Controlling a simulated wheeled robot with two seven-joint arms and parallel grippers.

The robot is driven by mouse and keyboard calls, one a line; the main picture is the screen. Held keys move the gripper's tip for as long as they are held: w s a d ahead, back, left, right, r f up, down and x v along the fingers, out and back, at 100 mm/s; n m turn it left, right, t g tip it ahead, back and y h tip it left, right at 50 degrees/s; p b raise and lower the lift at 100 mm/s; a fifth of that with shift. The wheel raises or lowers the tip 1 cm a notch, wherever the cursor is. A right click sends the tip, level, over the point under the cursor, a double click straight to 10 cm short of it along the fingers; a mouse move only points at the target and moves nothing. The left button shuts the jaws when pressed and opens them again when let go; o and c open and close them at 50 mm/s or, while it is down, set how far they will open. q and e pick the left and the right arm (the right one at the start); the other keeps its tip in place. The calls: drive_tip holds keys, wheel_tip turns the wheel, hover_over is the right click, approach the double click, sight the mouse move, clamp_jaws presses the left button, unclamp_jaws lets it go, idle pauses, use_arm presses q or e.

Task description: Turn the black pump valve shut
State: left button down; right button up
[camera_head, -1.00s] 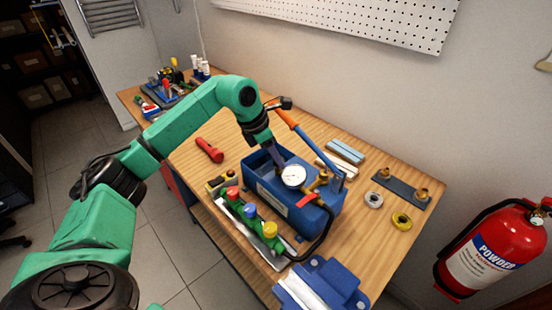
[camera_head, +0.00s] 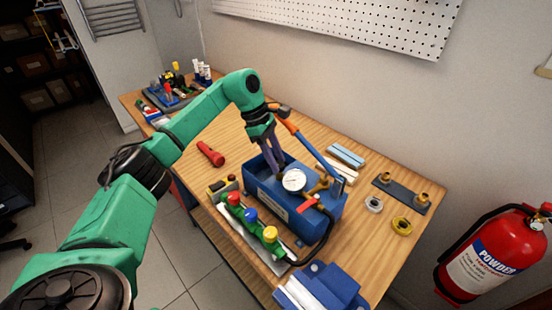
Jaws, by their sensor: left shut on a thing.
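The blue test pump (camera_head: 278,206) stands on the wooden bench with a round white gauge (camera_head: 293,181) on top. My left gripper (camera_head: 280,174) reaches down from above to the pump's top, just behind the gauge. Its dark fingers are shut on a small part there, which I take to be the black pump valve; the fingers and gauge hide it. A brass fitting with a red lever (camera_head: 308,203) sits at the pump's right end. My right gripper is not in view.
The orange-and-blue pump handle (camera_head: 306,142) rises close beside my gripper. A manifold with red, blue and yellow knobs (camera_head: 250,215) lies in front. A red flashlight (camera_head: 210,153), brass rings (camera_head: 401,224) and a blue vise (camera_head: 325,289) lie around. The back wall carries a pegboard.

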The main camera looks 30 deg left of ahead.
use_arm(q)
drive_tip(key=shift+m, duration=0.3)
drive_tip(key=c, duration=0.8)
unclamp_jaws()
drive_tip(key=shift+w+r, duration=0.1)
drive_tip(key=shift+a+r, duration=0.15)
drive_tip(key=shift+r, duration=0.05)
drive_tip(key=v, duration=1.4)
drive_tip(key=shift+w+b, duration=0.1)
drive_tip(key=shift+b, duration=0.2)
